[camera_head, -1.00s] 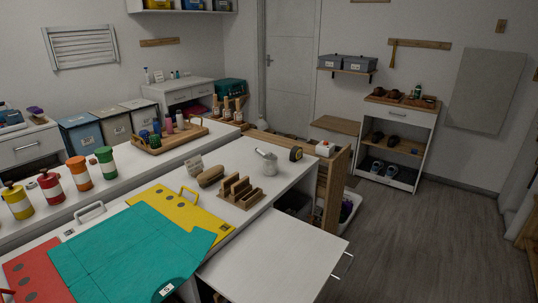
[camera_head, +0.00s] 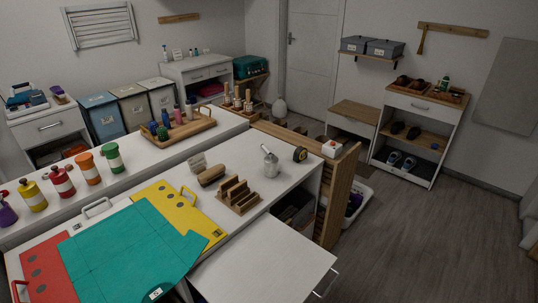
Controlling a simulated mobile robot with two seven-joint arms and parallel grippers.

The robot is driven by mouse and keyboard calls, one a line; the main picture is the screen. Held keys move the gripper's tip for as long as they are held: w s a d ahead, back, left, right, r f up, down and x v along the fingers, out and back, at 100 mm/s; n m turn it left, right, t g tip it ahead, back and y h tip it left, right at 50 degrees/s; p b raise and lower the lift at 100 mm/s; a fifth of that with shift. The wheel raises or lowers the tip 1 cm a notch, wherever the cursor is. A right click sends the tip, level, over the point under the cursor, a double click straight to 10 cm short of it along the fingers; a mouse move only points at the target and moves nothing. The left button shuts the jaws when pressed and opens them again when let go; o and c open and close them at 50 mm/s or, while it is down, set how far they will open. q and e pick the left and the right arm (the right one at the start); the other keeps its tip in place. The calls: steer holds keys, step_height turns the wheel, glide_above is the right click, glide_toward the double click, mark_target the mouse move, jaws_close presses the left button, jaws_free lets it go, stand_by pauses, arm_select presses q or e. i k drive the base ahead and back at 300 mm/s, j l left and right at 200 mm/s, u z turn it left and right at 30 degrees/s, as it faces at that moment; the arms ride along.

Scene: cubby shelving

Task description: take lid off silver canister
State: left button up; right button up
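A small silver canister (camera_head: 270,164) stands on the white counter (camera_head: 290,178), near its far right end. A light-coloured part sticks up from its top toward the upper left. At this size I cannot tell whether that part is the lid or how the lid sits. Neither of my grippers shows in the head view.
Teal (camera_head: 125,255) and yellow (camera_head: 185,212) sheets cover the near counter. A white lower surface (camera_head: 265,262) juts out in front. Floor (camera_head: 430,240) is clear at right.

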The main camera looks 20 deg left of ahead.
mark_target(271, 159)
steer(key=i+l+u, duration=0.3)
steer(key=l, duration=0.3)
steer(key=i+l+u, duration=0.3)
steer(key=l, duration=0.35)
steer(key=i+l+u, duration=0.1)
steer(key=l, duration=0.25)
steer(key=i+l+u, duration=0.15)
steer(key=l, duration=0.15)
steer(key=i+l+u, duration=0.25)
steer(key=l, duration=0.4)
steer(key=i+l+u, duration=0.15)
steer(key=l, duration=0.2)
steer(key=i+l+u, duration=0.1)
steer(key=l, duration=0.25)
